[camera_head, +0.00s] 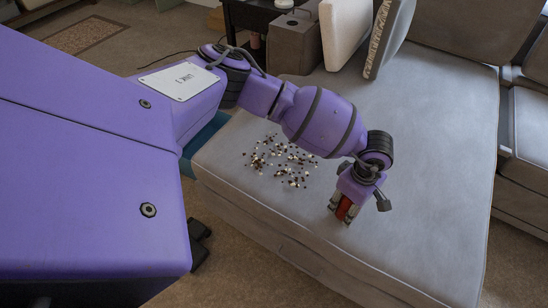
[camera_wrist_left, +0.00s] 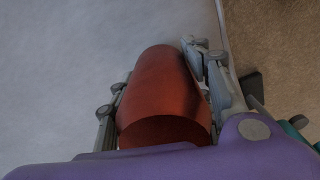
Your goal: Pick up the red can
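The red can (camera_head: 344,208) is between the fingers of my left gripper (camera_head: 345,211), low over the grey sofa seat near its front edge. Only a narrow strip of the can shows in the head view. In the left wrist view the can (camera_wrist_left: 165,95) fills the space between the two grey fingers, which lie against its sides. My left gripper appears shut on it. I cannot tell whether the can touches the seat. My right gripper is not in view.
Small brown and white bits (camera_head: 285,163) are scattered on the sofa seat (camera_head: 430,150) beneath my left arm. Cushions (camera_head: 345,30) stand at the back. A dark side table (camera_head: 262,14) stands behind. The seat right of the gripper is clear.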

